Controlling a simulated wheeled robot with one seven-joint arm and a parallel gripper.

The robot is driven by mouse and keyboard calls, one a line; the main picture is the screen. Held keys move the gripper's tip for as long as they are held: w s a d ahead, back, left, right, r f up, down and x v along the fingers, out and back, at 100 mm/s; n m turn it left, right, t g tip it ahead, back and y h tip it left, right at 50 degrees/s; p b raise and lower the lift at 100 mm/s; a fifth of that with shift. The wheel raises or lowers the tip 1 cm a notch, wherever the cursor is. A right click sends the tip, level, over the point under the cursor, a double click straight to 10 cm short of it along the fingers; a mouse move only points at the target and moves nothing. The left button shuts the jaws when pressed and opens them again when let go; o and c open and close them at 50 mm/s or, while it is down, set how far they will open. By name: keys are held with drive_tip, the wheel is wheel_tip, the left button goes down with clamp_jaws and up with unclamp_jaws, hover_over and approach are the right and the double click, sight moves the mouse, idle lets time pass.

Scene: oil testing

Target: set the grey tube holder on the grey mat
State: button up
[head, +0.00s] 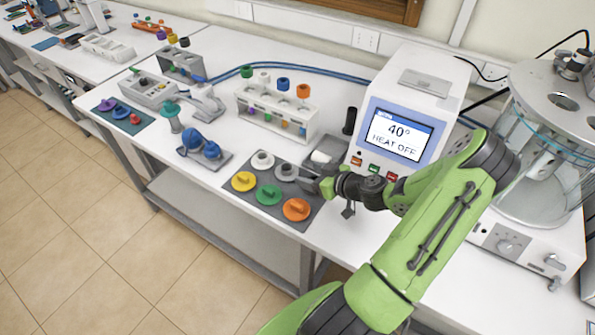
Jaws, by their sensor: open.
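The grey tube holder (286,172), a low round piece with a raised grip, appears to rest on the grey mat (235,200) at its back edge. On the same mat are a white holder (263,160) to its left, and yellow (243,181), green (268,196) and orange (296,209) ones in front. My gripper (308,182) is open, close beside the right side of the grey holder. I cannot tell whether its fingers touch the holder. The arm and gripper hide the mat's right back corner.
The heater box (405,120) reads 40° and stands right behind my gripper. A white rack (277,112) with coloured caps stands behind the mat. A small plate with blue pieces (204,150) lies to the left. A glass bath (545,145) stands far right. The front table edge is near.

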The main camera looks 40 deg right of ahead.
drive_tip(key=v, duration=0.3)
drive_tip(key=a+r+n+g, duration=0.1)
drive_tip(key=a+r+g, duration=0.15)
drive_tip(key=a, duration=0.25)
drive_tip(key=s+a+r+n+g+y, duration=0.1)
drive_tip(key=a+r+g, duration=0.15)
drive_tip(key=a, duration=0.35)
drive_tip(key=a+r+n+g, duration=0.1)
drive_tip(key=a+r+g, duration=0.15)
drive_tip(key=a, duration=0.25)
drive_tip(key=s+a+r+m+h, duration=0.1)
drive_tip(key=s+a+r+m, duration=0.1)
drive_tip(key=s+a+r, duration=0.2)
drive_tip(key=s+a+r+m+h, duration=0.1)
drive_tip(key=s+a+r, duration=0.3)
drive_tip(key=s+r, duration=0.4)
drive_tip(key=s+m, duration=0.1)
drive_tip(key=s, duration=0.1)
drive_tip(key=shift+s+a+r+m+h, duration=0.25)
drive_tip(key=shift+a+r+m+h, duration=0.05)
drive_tip(key=shift+a+r+h, duration=0.1)
drive_tip(key=shift+d+t, duration=0.15)
drive_tip(key=shift+t, duration=0.1)
